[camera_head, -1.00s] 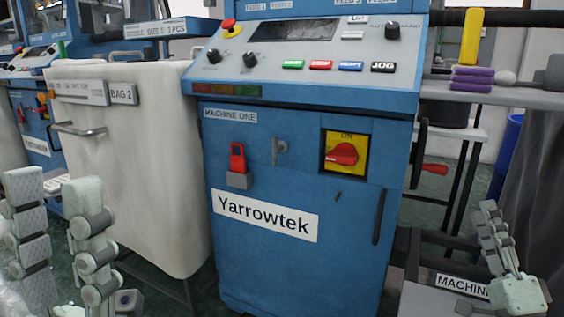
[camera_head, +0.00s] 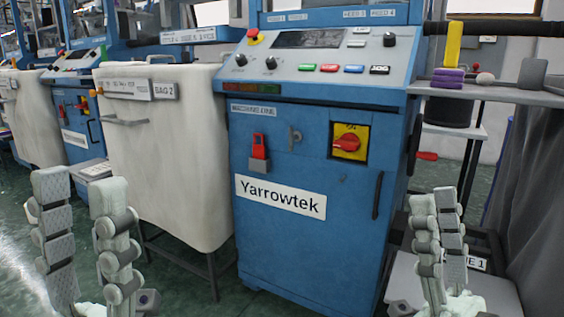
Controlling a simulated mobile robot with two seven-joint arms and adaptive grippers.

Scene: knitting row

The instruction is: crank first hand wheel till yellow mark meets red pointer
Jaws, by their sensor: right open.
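The first machine is the blue cabinet (camera_head: 290,243) labelled "MACHINE ONE", standing in the middle of the view. On its right side a dark hand wheel (camera_head: 413,146) shows nearly edge-on, with a red crank handle (camera_head: 427,156) sticking out to the right. The wheel's face is turned away, and I cannot make out a yellow mark or a red pointer on it. My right gripper (camera_head: 436,197) is upright, open and empty, lower in the picture than the red handle and apart from it. My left gripper (camera_head: 79,184) is open and empty at the lower left.
A white bag bin (camera_head: 165,175) stands left of the cabinet. A red-and-yellow rotary switch (camera_head: 348,142) sits on the cabinet front. A grey shelf (camera_head: 505,94) juts out at right, holding purple rolls (camera_head: 447,80) and a yellow cylinder (camera_head: 453,44). A grey curtain (camera_head: 535,200) hangs far right.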

